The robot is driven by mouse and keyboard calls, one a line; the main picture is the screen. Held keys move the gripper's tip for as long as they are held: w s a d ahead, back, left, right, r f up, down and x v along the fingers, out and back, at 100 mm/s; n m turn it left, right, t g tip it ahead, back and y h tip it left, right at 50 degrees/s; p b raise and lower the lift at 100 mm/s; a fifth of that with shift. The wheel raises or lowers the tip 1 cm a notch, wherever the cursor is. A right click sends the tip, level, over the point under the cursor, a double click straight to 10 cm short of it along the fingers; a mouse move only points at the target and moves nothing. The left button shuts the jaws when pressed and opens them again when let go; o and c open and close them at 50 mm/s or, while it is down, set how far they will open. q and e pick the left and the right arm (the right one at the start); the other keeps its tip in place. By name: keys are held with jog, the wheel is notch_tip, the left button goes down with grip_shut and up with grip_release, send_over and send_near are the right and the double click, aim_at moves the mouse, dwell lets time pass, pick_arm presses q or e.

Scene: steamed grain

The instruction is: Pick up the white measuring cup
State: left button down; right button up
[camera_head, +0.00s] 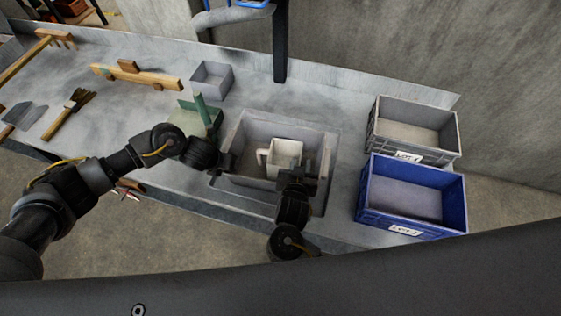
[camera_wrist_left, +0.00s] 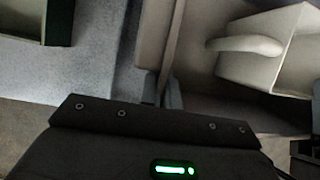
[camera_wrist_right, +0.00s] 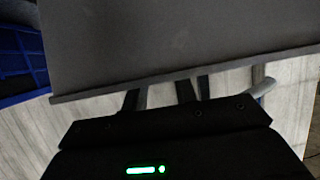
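The white measuring cup (camera_head: 284,156) stands inside a grey bin (camera_head: 241,128), its handle toward the left. In the left wrist view the cup (camera_wrist_left: 280,50) is at the upper right, apart from the fingers. My left gripper (camera_head: 226,162) is at the bin's left wall. Its fingers (camera_wrist_left: 165,92) are close together, one on each side of the thin wall. My right gripper (camera_head: 311,166) is at the bin's right side, near the cup.
A grey crate (camera_head: 447,153) and a blue crate (camera_head: 461,207) stand at the right. A small grey box (camera_head: 229,83) and a green container (camera_head: 187,103) are left of the bin. Brushes and wooden tools lie farther left. A dark post (camera_head: 280,45) rises behind the bin.

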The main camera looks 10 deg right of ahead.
jog(key=x, duration=0.5)
jog(key=shift+w+a+f, duration=0.1)
jog(key=shift+a, duration=0.1)
jog(key=shift+c, duration=0.2)
grip_shut()
dwell(1.0)
